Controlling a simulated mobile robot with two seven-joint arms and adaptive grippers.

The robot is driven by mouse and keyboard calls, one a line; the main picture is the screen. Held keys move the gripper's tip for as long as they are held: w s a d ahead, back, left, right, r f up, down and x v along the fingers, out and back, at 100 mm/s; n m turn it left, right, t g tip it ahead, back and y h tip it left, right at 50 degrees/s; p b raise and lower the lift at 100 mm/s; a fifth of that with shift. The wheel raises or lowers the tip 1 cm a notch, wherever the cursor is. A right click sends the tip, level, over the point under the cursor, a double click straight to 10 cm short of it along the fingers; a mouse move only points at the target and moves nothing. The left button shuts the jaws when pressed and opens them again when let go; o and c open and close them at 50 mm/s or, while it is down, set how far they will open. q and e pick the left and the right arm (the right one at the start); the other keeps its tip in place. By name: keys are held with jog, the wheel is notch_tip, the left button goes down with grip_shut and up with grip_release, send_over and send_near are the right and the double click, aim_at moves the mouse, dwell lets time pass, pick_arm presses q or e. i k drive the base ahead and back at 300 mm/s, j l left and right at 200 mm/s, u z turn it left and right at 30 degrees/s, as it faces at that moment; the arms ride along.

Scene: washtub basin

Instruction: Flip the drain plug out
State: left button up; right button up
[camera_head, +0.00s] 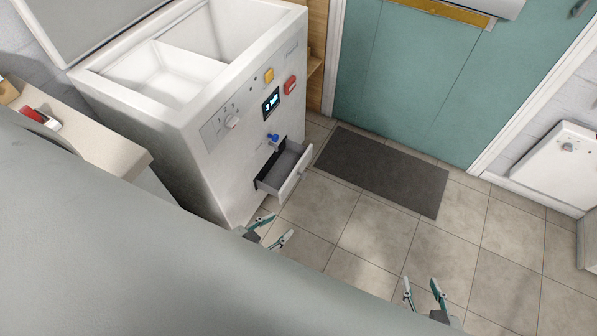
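The white washtub unit (160,130) stands at the left with its lid up and two open basin compartments. In the near compartment (160,72) I see bare white walls and floor; I cannot make out a drain plug in either compartment. A small blue tap-like part (273,138) sits on the front panel, above a pulled-out drawer (290,172). My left gripper (273,229) is open and empty, in front of the unit's lower front edge and apart from the drawer. My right gripper (424,290) is open and empty over the floor tiles, well right of the unit.
A dark mat (382,170) lies on the tiled floor before a teal door (430,80). A pale counter (85,130) at the left holds a red and white item (40,118). Another white unit (560,165) stands at the right. The middle floor is clear.

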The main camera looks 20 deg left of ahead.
aim_at(275, 137)
jog(key=u, duration=1.35)
jog(key=i+l+z, duration=0.3)
jog(key=i, duration=0.25)
jog(key=j, duration=0.1)
